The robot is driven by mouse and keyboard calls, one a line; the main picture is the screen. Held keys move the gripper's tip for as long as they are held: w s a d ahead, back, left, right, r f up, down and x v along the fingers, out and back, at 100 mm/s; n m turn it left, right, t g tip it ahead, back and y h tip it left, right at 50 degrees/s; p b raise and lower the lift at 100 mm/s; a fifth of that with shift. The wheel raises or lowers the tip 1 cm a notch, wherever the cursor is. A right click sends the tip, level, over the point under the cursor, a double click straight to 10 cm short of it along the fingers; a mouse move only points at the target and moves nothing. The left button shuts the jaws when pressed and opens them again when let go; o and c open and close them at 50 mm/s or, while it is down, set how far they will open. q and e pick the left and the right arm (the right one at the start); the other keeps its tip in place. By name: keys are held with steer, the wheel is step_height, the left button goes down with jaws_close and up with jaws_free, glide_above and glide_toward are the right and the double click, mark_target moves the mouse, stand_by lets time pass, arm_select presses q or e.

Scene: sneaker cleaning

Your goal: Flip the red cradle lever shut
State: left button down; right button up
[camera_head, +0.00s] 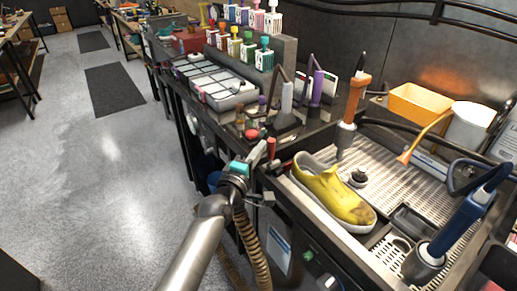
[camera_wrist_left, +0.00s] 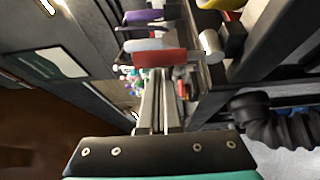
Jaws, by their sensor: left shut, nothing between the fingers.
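The red lever (camera_head: 272,147) stands as a short upright piece at the near left corner of the sink bench. In the left wrist view it looks like a red bar (camera_wrist_left: 160,58) across the far end of my fingers. My left gripper (camera_head: 262,149) is shut and empty, its fingertips close beside the lever on its left. The same fingertips show in the left wrist view (camera_wrist_left: 160,72); I cannot tell whether they touch the lever. The cradle itself is hard to make out. My right gripper is not in view.
A yellow sneaker (camera_head: 330,188) sits on the perforated sink tray (camera_head: 392,182). A red round knob (camera_head: 252,134) is just behind my fingertips. An orange-handled tool (camera_head: 353,98) stands upright beyond the lever.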

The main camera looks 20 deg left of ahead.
arm_select(q)
steer(key=shift+s+d+m+b, duration=0.1)
steer(key=shift+d+m+b, duration=0.05)
steer(key=shift+m+b, duration=0.25)
steer(key=shift+s+d+m+t+b, duration=0.1)
steer(key=shift+d+m+t+b, duration=0.1)
steer(key=shift+m+t+b, duration=0.1)
